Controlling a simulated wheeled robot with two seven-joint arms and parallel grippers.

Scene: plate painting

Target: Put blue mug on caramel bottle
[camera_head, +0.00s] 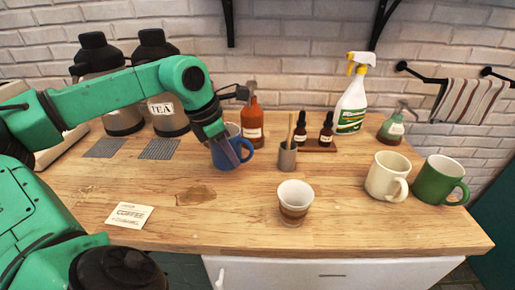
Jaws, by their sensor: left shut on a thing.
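The blue mug (219,160) is at the middle of the counter, in the grasp of my left gripper (230,150), which comes down from above and is shut on it. The gripper hides part of the mug. The mug's handle points right. I cannot tell whether the mug's base touches the counter. An orange-brown bottle with a pale label (252,122), which looks like the caramel bottle, stands upright just behind and right of the mug. The mug hides part of its lower left. My right gripper is not in view.
A grey cup with a stick (287,158) and small dark bottles (326,130) stand to the right. A white-brown cup (294,202), cream mug (384,178), green mug (438,182) and spray bottle (352,105) stand farther around. Black-lidded canisters (120,120) stand at back left.

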